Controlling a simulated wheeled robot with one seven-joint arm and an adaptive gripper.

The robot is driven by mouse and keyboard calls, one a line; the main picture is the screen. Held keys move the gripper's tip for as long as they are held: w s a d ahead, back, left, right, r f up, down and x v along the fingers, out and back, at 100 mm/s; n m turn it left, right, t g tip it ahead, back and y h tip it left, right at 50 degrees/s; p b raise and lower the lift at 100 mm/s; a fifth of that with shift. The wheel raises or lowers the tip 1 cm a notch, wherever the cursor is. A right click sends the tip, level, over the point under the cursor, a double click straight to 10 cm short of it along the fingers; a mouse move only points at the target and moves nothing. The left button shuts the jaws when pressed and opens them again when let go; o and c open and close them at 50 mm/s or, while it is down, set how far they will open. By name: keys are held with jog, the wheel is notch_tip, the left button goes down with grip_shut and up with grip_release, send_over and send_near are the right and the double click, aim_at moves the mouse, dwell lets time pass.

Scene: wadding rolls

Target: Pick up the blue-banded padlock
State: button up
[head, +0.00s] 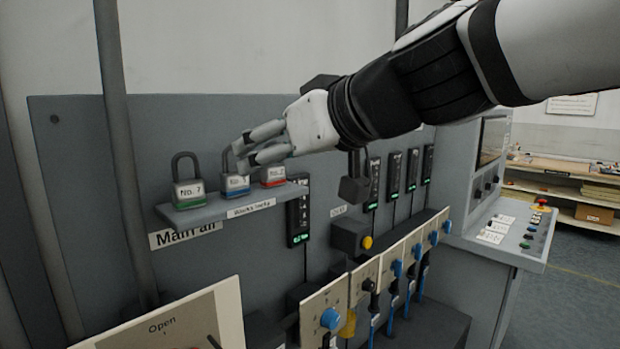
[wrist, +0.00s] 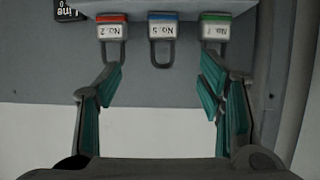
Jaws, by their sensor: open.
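The blue-banded padlock (head: 235,184) stands on a small grey shelf (head: 222,211) between a green-banded padlock (head: 187,190) and a red-banded padlock (head: 273,175). In the head view my gripper covers part of its upper body and shackle. In the wrist view the blue-banded padlock (wrist: 161,30) hangs in the picture upside down, at top centre, with its shackle toward me. My gripper (head: 250,155) is open and empty, in front of the padlocks. In the wrist view its fingers (wrist: 160,85) are spread wide, with the blue-banded padlock centred between them and beyond the tips.
The red-banded padlock (wrist: 112,30) and green-banded padlock (wrist: 215,30) flank the blue one closely, near the finger lines. A black device (head: 298,212) is mounted right of the shelf. A grey pipe (head: 121,150) runs upright at left. Switch panels (head: 325,308) stand below right.

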aim_at(235, 172)
jog(key=x, duration=0.7)
jog(key=shift+w+a+f, duration=0.15)
jog(key=shift+a+f, duration=0.05)
jog(key=shift+f, duration=0.05)
jog(key=shift+s+f+x, duration=0.1)
jog(key=shift+f+x, duration=0.05)
jog(key=shift+x, duration=1.2)
jog(key=shift+s+f+x, duration=0.15)
jog(key=shift+f+x, duration=0.05)
jog(key=shift+x, duration=1.1)
jog(key=c, duration=1.4)
jog(key=shift+o, duration=0.2)
jog(key=shift+r+p, duration=0.2)
jog(key=shift+p, duration=0.1)
notch_tip(235, 172, up, 3)
jog(key=shift+s+r+p, duration=0.1)
jog(key=shift+p, duration=0.75)
jog(key=shift+s+d+r, duration=0.15)
jog(key=shift+s+d, duration=0.1)
jog(key=s+d+r+b, duration=0.1)
jog(key=s+d+b, duration=0.2)
jog(key=s+d, duration=0.7)
jog(key=shift+s, duration=0.7)
